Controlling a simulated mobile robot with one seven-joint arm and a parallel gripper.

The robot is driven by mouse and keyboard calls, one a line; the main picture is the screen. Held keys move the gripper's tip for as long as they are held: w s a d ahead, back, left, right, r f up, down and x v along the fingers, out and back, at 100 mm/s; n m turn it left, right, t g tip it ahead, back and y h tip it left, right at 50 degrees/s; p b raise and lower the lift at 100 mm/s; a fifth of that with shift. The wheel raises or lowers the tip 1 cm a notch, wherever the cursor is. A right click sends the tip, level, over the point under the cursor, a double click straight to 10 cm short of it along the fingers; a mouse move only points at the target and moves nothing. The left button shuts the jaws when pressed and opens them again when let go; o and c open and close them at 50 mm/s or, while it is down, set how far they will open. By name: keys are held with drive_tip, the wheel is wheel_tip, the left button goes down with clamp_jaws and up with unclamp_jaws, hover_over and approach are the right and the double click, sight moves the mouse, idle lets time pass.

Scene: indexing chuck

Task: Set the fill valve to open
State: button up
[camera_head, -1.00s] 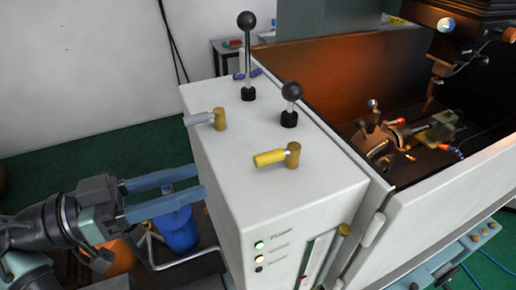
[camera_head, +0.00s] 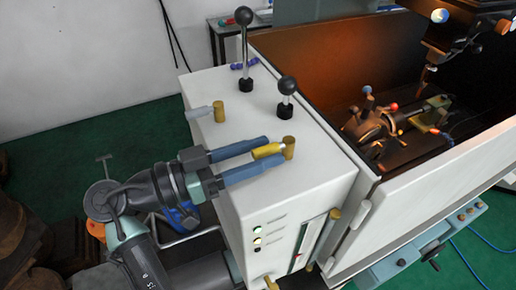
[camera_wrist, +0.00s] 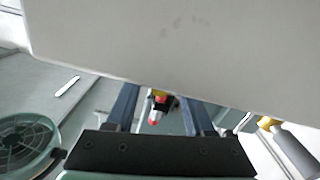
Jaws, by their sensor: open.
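Two small lever valves stand on top of the white cabinet (camera_head: 240,195). One has a yellow lever (camera_head: 266,151) on a brass post (camera_head: 289,147), pointing left. The other has a grey lever (camera_head: 199,112) on a brass post (camera_head: 219,111), also pointing left. I cannot tell by any label which is the fill valve. My gripper (camera_head: 267,151) is open, with one blue finger on the far side of the yellow lever and one on the near side. I cannot tell if they touch it. In the wrist view, the fingers (camera_wrist: 160,108) run up to a pale surface's edge.
Two black-knobbed levers (camera_head: 245,50) (camera_head: 286,97) stand upright behind the valves. The open machine enclosure (camera_head: 430,175) with a chuck (camera_head: 372,130) inside is at the right. Indicator lights (camera_head: 257,231) are on the cabinet's front. Green floor lies at the left.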

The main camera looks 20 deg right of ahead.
clamp_jaws()
idle(1.3)
